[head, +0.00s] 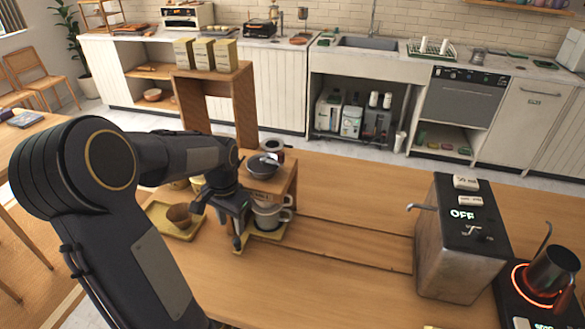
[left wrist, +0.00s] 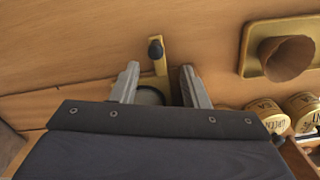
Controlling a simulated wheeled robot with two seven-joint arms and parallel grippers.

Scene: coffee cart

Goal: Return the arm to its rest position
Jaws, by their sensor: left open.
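My left arm comes in from the left in the head view. Its gripper (head: 238,228) points down at the front of a small wooden stand (head: 283,183), close beside a grey cup (head: 268,217). In the left wrist view the two fingers of this gripper (left wrist: 158,74) are apart. Between them show a narrow yellow piece (left wrist: 161,62) with a dark knob (left wrist: 155,50) and part of a round grey thing lower down. I cannot tell whether the fingers touch anything. My right gripper is not in view.
A brown cone (head: 179,214) sits on a yellow tray (head: 160,225) left of the gripper. A metal box (head: 450,255) marked OFF and a pot (head: 551,270) over a glowing red ring stand at the right. The table (head: 350,260) between has free room.

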